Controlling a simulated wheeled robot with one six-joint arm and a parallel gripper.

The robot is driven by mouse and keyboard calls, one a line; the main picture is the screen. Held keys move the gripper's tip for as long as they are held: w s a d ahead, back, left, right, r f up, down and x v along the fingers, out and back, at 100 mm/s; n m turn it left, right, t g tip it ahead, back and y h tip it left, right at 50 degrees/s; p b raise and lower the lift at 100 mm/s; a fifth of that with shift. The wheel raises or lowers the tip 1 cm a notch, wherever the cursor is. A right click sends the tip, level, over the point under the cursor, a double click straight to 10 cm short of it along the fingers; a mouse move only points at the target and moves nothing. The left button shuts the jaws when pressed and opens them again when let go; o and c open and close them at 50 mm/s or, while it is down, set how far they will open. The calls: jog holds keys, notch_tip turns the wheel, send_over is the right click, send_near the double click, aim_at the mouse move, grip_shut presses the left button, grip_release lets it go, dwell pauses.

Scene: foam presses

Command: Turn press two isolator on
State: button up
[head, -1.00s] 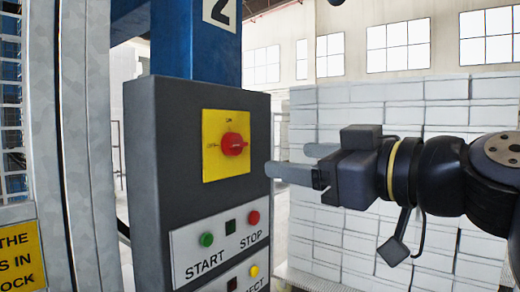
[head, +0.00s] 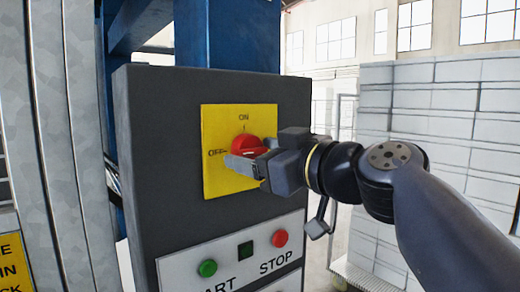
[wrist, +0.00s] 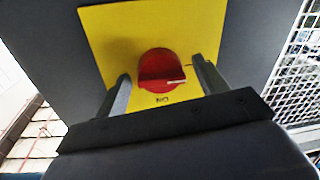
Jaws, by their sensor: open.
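The isolator is a red rotary knob (head: 243,144) on a yellow plate (head: 226,120) marked ON at the top and OFF at the left. It is mounted on a dark grey control box (head: 160,160). In the wrist view the red knob (wrist: 155,66) shows a white mark turned toward the OFF side; the ON label appears upside down below it. My gripper (head: 250,158) is open at the plate, in front of the knob. In the wrist view its fingers (wrist: 161,76) stand on either side of the knob, with gaps showing. In the head view the gripper hides the knob's lower right.
Below the isolator, a white panel has a green START button (head: 207,268), a dark square (head: 245,250) and a red STOP button (head: 280,238). A blue column (head: 228,35) rises behind the box. A pale block stack (head: 440,130) stands at the right.

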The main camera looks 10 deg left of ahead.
jog(key=c, duration=0.9)
